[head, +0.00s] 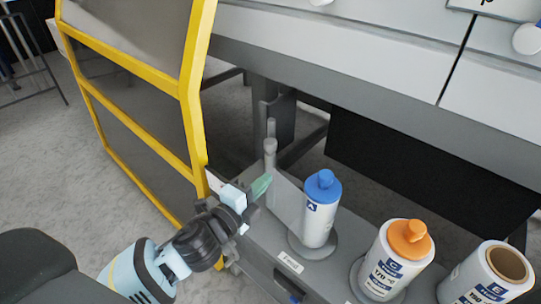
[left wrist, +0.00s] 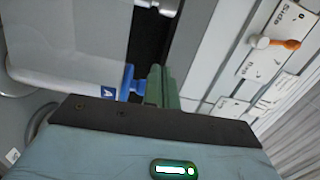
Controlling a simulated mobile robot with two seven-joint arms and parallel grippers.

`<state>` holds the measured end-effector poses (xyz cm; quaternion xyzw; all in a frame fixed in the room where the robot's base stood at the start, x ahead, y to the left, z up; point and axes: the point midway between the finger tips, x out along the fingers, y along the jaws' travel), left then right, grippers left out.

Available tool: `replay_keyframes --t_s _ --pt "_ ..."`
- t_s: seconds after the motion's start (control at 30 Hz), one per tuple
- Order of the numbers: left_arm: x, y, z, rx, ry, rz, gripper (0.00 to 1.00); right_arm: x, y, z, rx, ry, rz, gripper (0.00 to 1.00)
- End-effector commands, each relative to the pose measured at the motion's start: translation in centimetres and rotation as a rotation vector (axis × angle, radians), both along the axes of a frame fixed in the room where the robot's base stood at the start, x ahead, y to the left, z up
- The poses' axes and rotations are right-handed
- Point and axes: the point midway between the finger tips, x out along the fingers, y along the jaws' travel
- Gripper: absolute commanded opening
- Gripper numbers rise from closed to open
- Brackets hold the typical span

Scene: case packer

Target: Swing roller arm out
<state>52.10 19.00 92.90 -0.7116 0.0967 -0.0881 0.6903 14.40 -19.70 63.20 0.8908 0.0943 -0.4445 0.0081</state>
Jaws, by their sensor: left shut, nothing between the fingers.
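A slim grey upright post with a round top (head: 270,148) stands at the back left corner of the grey bench, beside a pale upright plate (head: 288,197). It may be the roller arm, but I cannot tell for sure. My left gripper (head: 261,186) is in front of the post, its green fingertips together and empty. I cannot tell whether they touch the post or plate. In the left wrist view the shut green fingers (left wrist: 158,86) appear beside the blue cap of a white bottle. My right gripper is in neither view.
The blue-capped bottle A (head: 320,210) stands right of my left gripper. An orange-capped bottle (head: 396,262) and a white roll (head: 487,275) stand further right. A yellow-framed guard door (head: 190,110) is close on the left. The white machine front (head: 400,60) overhangs behind.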

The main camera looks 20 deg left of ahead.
Motion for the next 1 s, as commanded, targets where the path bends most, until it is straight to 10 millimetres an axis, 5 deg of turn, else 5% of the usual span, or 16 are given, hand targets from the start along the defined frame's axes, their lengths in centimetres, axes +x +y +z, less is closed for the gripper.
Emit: replay_keyframes --t_s 0.47,0.7,1.0 --pt "8.3 -2.3 0.1 -0.003 -0.002 0.000 0.00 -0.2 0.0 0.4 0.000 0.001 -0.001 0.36" --pt "9.5 0.7 -0.1 0.000 -0.001 0.001 0.00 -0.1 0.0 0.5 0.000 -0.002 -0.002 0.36" --pt "9.9 1.4 -0.1 -0.002 0.000 0.000 0.00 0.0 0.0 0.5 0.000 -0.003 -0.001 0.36"
